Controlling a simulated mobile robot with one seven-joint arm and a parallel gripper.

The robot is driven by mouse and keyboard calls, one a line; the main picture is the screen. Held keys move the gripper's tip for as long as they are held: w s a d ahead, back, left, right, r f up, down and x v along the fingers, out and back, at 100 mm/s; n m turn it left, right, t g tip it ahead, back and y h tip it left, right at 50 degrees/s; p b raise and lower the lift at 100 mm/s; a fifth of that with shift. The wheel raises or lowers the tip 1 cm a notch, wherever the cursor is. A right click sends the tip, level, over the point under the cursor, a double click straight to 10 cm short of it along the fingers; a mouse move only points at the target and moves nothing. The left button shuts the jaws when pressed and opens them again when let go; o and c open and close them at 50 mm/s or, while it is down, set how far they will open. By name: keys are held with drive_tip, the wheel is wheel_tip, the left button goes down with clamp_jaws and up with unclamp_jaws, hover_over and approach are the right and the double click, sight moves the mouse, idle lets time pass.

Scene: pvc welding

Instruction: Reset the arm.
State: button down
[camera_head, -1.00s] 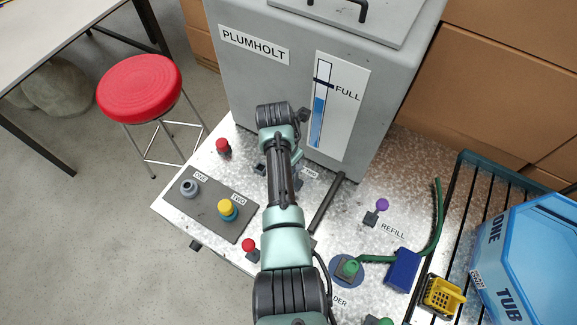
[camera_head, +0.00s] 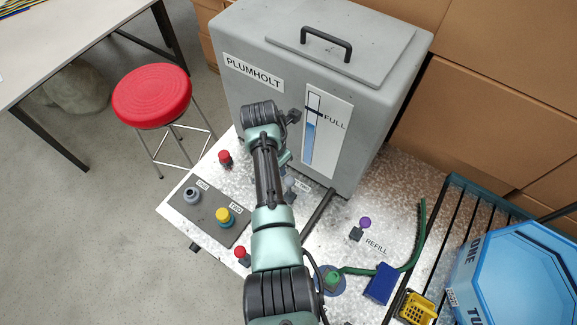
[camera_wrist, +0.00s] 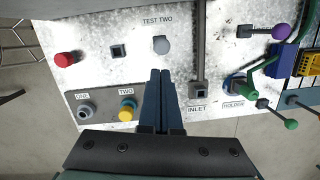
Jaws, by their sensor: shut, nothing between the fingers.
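My gripper (camera_wrist: 160,78) shows in the wrist view with its two dark blue fingers side by side, shut and empty. It is above the metal bench, with its tips just below a grey round-topped part (camera_wrist: 161,45) under the label TEST TWO. I cannot tell the height of the tips above the bench. In the head view my arm reaches up the middle of the picture, its wrist in front of the grey PLUMHOLT tank (camera_head: 228,95). The fingers are hard to make out there.
The bench (camera_head: 335,225) carries a red knob (camera_head: 225,158), a ONE/TWO panel (camera_head: 182,208), a purple knob (camera_head: 365,222), a green hose (camera_head: 418,235) and a blue block (camera_head: 381,284). A blue tub (camera_head: 520,275) stands right. A red stool (camera_head: 152,95) and open floor lie left.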

drive_tip(key=shift+a+r+p, duration=0.1)
drive_tip(key=shift+r+p, duration=0.25)
drive_tip(key=shift+r, duration=0.45)
